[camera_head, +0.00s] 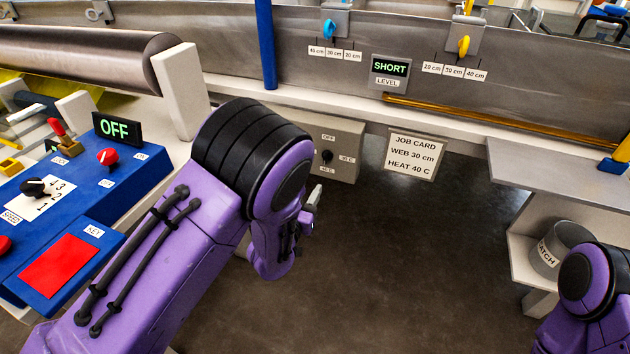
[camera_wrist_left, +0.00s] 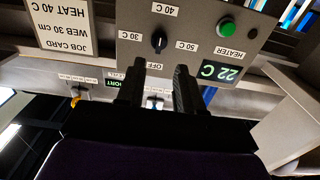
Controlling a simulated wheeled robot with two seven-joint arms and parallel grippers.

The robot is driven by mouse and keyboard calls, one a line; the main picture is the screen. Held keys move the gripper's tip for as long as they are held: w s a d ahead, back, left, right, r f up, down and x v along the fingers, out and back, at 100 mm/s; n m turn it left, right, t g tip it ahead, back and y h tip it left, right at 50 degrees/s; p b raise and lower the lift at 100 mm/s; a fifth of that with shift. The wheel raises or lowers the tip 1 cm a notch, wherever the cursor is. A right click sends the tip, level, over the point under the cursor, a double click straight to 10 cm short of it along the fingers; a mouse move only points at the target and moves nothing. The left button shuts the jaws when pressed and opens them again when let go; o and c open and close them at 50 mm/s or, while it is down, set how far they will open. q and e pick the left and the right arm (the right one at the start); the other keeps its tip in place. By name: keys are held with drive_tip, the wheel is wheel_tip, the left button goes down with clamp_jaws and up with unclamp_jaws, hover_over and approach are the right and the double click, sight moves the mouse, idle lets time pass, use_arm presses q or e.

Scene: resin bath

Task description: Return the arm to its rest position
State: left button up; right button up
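My left arm reaches in from the left in the head view, bent at the black and purple joint. Its gripper (camera_head: 312,205) is partly hidden behind the forearm, in front of the heater box (camera_head: 338,140). In the left wrist view, which is upside down, the two black fingers (camera_wrist_left: 158,82) are apart with nothing between them. They point towards the heater panel, with its black knob (camera_wrist_left: 159,41), green button (camera_wrist_left: 227,28) and display (camera_wrist_left: 220,70) reading 22 C.
A blue control panel (camera_head: 75,215) with knobs and an OFF display (camera_head: 119,129) stands at left. A job card (camera_head: 413,156) reads web 30 cm, heat 40 C. The level display (camera_head: 391,68) reads SHORT. A catch bucket (camera_head: 558,245) stands at right. The central floor is clear.

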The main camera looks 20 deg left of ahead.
use_arm(q)
drive_tip(key=shift+f, duration=0.1)
drive_tip(key=s+a+f+n+g+y, duration=0.2)
drive_tip(key=s+a+f+g, duration=0.2)
drive_tip(key=s+f, duration=0.35)
drive_tip(key=s+a+f+n+g+y, duration=0.1)
drive_tip(key=s+a+f+n+g, duration=0.25)
drive_tip(key=s+f, duration=0.45)
drive_tip(key=s+a+f+n+g+y, duration=0.1)
drive_tip(key=s+f+g, duration=0.35)
drive_tip(key=s, duration=0.55)
drive_tip(key=s+a+f+n+g, duration=0.1)
drive_tip(key=s+f+g, duration=0.3)
drive_tip(key=s, duration=0.7)
wheel_tip(320, 180, up, 14)
drive_tip(key=w+t+p, duration=0.1)
drive_tip(key=p, duration=1.3)
drive_tip(key=shift+w+a+p, duration=0.15)
drive_tip(key=shift+a+p, duration=0.05)
drive_tip(key=shift+p, duration=0.2)
